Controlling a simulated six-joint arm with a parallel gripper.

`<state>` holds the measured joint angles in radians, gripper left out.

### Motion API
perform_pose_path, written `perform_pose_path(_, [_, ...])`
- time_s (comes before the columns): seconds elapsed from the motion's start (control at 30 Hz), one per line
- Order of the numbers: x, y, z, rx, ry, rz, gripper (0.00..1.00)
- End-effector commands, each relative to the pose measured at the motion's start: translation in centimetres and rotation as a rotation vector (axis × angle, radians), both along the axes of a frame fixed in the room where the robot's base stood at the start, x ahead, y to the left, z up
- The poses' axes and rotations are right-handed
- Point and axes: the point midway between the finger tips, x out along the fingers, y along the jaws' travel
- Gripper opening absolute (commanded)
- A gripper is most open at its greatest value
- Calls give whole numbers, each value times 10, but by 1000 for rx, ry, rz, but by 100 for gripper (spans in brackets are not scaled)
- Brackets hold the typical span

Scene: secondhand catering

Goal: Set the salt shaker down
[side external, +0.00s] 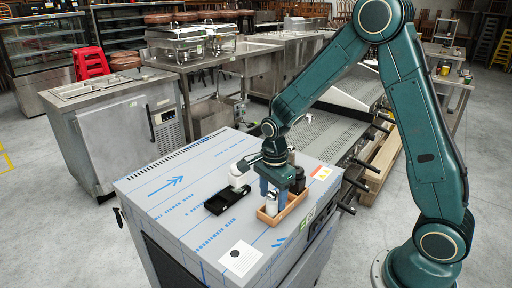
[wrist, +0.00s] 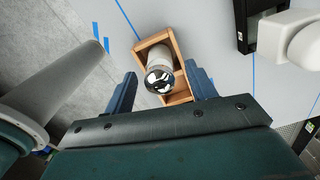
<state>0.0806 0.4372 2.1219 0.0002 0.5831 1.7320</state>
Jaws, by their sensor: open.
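The salt shaker (side external: 271,204), white with a shiny metal top, stands in the near end of a wooden caddy (side external: 283,214). In the wrist view the shaker (wrist: 159,78) shows its top towards the camera, inside the caddy's wooden walls (wrist: 170,41). My gripper (side external: 272,191) is open above the caddy. In the wrist view the fingers of my gripper (wrist: 163,88) are spread on either side of the shaker, with gaps visible between. The shaker's base is hidden in the caddy.
Dark bottles (side external: 298,181) stand at the caddy's far end. A black tray (side external: 223,201) and a white device (side external: 237,177) are to the left. A white card (side external: 239,258) lies near the front edge. The film-covered top (side external: 180,198) is clear at left.

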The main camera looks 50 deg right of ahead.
Motion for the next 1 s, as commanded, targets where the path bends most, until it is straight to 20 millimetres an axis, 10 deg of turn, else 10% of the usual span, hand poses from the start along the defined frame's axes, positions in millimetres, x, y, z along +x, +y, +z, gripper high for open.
perform_pose_path(0.6, [1,0,91,0,-4,0,56])
perform_pose_path(1.0, [0,0,104,0,-1,0,56])
